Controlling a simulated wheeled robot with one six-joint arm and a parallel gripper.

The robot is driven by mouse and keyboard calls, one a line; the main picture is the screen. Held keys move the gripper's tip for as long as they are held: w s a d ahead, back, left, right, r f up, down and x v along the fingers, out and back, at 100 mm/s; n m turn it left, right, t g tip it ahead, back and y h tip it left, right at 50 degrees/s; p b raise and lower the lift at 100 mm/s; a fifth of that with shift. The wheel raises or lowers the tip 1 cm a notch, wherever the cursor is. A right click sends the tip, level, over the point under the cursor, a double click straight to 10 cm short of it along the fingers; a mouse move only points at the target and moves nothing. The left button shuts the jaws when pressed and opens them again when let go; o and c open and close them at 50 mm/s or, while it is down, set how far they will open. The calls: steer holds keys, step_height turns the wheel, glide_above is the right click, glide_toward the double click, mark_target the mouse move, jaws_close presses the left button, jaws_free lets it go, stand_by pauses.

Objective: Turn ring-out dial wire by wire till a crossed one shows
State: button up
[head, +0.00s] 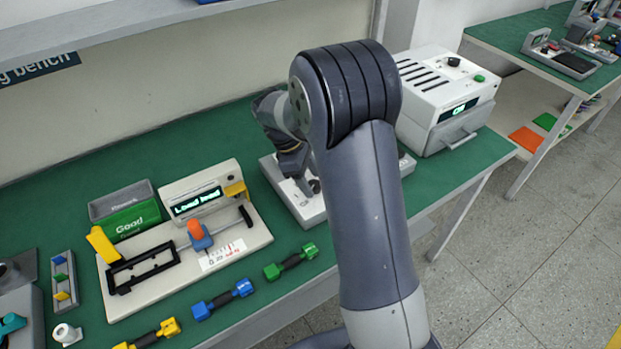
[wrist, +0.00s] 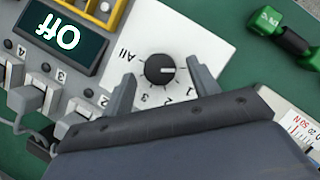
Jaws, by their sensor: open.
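The ring-out dial (wrist: 160,70) is a round black knob on a white panel (wrist: 205,35), with All and numbers printed around it. Its white mark points right in the wrist view, above the 1, on no label that I can read. My gripper (wrist: 160,74) is open, with one finger on each side of the dial; I cannot tell whether they touch it. The tester's display (wrist: 62,38) reads Off, upside down. Numbered grey clips (wrist: 28,98) sit beside it. In the head view, my gripper (head: 300,180) is over the tester (head: 312,210), and my arm hides much of it.
A load fixture (head: 120,308) with a lit display (head: 197,202) and a green Good bin (head: 132,220) stand left. Green (head: 290,262), blue (head: 222,300) and yellow (head: 150,335) dumbbell-shaped pieces lie along the front edge. A white boxed machine (head: 445,95) stands right.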

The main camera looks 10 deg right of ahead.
steer(key=shift+d+f, duration=0.15)
steer(key=shift+f, duration=0.2)
steer(key=shift+c, duration=0.3)
steer(key=c, duration=0.9)
